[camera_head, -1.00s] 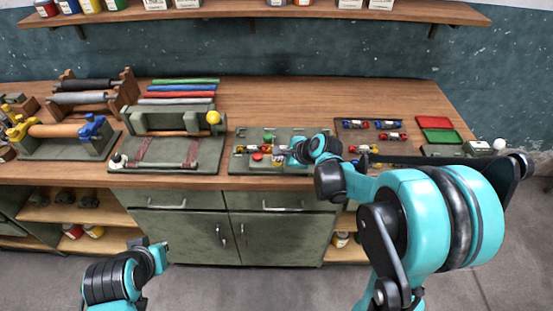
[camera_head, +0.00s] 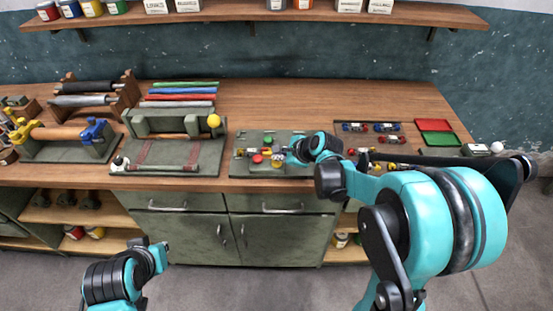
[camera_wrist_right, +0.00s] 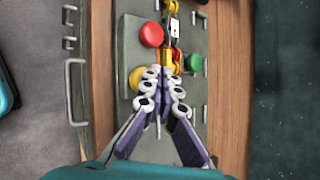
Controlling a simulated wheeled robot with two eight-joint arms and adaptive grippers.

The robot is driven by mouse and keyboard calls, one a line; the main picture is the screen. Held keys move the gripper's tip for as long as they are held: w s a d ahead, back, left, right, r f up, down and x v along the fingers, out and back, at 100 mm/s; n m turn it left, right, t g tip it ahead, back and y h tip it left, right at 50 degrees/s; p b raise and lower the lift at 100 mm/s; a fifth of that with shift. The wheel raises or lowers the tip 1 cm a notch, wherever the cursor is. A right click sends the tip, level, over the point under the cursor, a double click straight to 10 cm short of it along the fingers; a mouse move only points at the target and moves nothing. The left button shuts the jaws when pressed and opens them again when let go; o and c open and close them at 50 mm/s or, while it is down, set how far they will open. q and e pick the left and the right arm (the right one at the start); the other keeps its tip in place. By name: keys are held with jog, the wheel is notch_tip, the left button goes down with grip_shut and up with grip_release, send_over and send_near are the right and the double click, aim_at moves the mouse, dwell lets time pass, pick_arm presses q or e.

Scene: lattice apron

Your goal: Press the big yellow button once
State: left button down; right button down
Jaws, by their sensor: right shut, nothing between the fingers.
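The big yellow button (camera_head: 278,163) sits on a grey-green panel (camera_head: 240,170) on the bench, beside a red button (camera_head: 257,158) and a green button (camera_head: 268,140). In the right wrist view the yellow button (camera_wrist_right: 137,78) is partly hidden by my right gripper (camera_wrist_right: 165,78). That gripper is shut and empty, with its fingertips over the panel between the yellow and green buttons. In the head view my right gripper (camera_head: 291,156) is just right of the yellow button; I cannot tell its height above the panel. My left arm is low at the left, its fingers unclear.
To the right are small colored parts (camera_head: 387,127), a red tray (camera_head: 433,125) and a green tray (camera_head: 440,138). The bench top (camera_head: 300,98) behind the panel is clear.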

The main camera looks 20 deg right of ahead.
aim_at(278, 163)
jog(key=shift+r, duration=0.25)
notch_tip(278, 163, up, 5)
jog(key=p, duration=0.4)
dwell(0.4)
jog(key=shift+s, duration=0.1)
dwell(0.4)
jog(key=s+f+n+g+h+b, duration=0.1)
jog(key=s+n+h+b, duration=0.3)
jog(key=s+n, duration=1.7)
jog(key=s, duration=0.4)
jog(key=shift+f+n, duration=0.3)
jog(key=shift+n, duration=0.1)
jog(key=shift+w, duration=0.1)
